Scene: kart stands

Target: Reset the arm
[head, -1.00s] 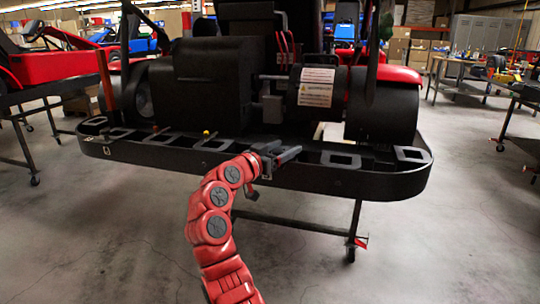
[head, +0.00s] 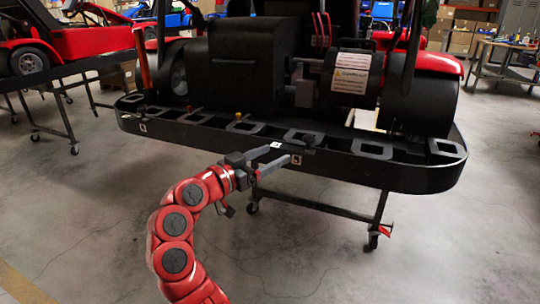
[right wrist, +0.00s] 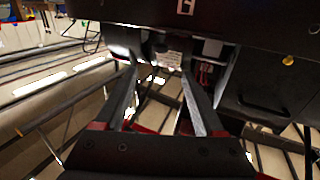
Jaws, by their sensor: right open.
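My red right arm comes up from the bottom of the head view, and my right gripper (head: 292,154) is in front of the black bumper (head: 390,172) of a kart. Its two dark fingers are apart with nothing between them. In the right wrist view the right gripper (right wrist: 158,90) also shows two spread fingers and no held object, with the kart's dark parts beyond. I cannot tell whether a finger touches the bumper. My left gripper is not in view.
The kart rests on a wheeled stand (head: 380,212). A red kart (head: 90,42) on another stand is at the left. A workbench (head: 505,68) is at the back right. The concrete floor (head: 80,215) in front is clear.

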